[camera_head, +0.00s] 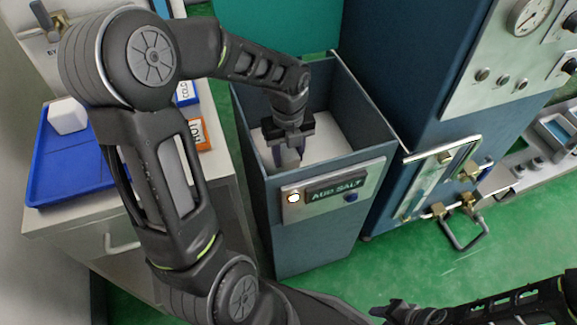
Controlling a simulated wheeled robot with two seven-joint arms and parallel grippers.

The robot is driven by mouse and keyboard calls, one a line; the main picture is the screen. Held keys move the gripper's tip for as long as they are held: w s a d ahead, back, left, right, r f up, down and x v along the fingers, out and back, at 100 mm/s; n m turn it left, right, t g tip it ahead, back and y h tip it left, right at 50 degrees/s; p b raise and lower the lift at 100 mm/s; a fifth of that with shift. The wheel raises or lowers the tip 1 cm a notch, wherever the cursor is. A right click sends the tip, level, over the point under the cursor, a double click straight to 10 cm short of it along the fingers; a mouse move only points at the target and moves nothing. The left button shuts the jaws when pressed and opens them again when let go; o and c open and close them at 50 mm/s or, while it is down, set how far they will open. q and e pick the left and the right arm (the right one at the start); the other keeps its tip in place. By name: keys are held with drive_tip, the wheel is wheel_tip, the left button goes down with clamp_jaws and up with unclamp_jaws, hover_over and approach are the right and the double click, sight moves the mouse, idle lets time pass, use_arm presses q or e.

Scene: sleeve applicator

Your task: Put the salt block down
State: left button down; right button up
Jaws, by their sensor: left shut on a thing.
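My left gripper (287,152) reaches down into the open blue bin (315,228) with the "ADD SALT" label, fingers pointing down. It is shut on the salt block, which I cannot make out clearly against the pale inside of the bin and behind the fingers. I cannot tell whether the block touches the bin's bottom. Another white block (68,116) sits on the blue tray (68,180) at the left. My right gripper (385,312) is at the bottom edge, dark and small; its opening cannot be made out.
A tall blue machine (385,75) with a gauge and latches is close on the bin's right. The green floor (410,262) in front is clear.

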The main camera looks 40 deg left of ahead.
sight(288, 152)
use_arm(q)
drive_tip(key=shift+f+b, duration=0.85)
drive_tip(key=shift+f, duration=1.65)
drive_tip(key=shift+f, duration=0.1)
drive_tip(key=c, duration=0.8)
unclamp_jaws()
drive_tip(key=shift+c, duration=0.2)
wheel_tip(288, 152, up, 12)
drive_tip(key=p, duration=0.3)
drive_tip(key=shift+p, duration=0.35)
